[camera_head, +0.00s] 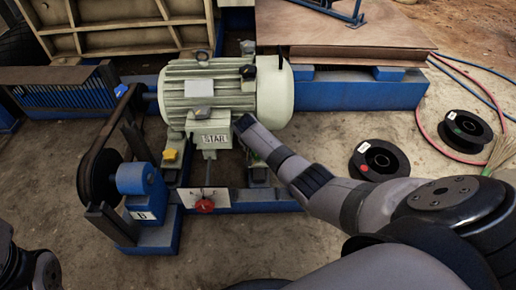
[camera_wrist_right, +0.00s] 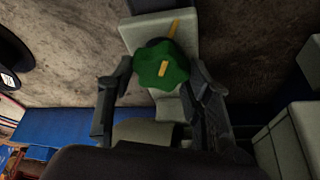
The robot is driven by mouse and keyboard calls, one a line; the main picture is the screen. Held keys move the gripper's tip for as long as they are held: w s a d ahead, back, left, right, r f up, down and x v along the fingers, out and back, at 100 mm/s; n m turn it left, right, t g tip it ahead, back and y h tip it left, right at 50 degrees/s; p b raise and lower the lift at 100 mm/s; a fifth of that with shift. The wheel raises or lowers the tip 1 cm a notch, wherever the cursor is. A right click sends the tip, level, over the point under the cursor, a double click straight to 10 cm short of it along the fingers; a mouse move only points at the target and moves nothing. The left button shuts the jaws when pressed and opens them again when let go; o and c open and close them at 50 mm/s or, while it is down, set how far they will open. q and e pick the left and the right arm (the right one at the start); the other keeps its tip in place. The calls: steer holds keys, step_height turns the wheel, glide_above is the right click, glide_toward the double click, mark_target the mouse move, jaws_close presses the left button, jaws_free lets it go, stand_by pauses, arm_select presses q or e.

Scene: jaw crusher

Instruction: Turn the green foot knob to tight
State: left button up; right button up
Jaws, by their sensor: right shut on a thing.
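The green foot knob (camera_wrist_right: 150,78) is a lobed knob with a short yellow mark on its face. It shows in the right wrist view against a pale grey-green block (camera_wrist_right: 146,28). A yellow strip (camera_wrist_right: 173,28) on that block lies just above the knob, and the knob's mark points roughly toward it. My right gripper (camera_wrist_right: 162,70) has one finger on each side of the knob and is shut on it.
The pale green motor (camera_head: 222,88) sits on a blue frame (camera_head: 265,207). A belt and pulley (camera_head: 98,178) stand at its left. A red knob (camera_head: 205,206) and yellow knob (camera_head: 170,155) are nearby. Black spools (camera_head: 378,160) and hoses lie on the right floor.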

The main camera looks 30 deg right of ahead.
steer(key=shift+m, duration=0.5)
steer(key=o, duration=1.1)
steer(key=shift+o, duration=0.2)
steer(key=v, duration=1.2)
steer(key=shift+w+a, duration=0.15)
steer(key=shift+w, duration=0.05)
steer(key=shift+f, duration=0.1)
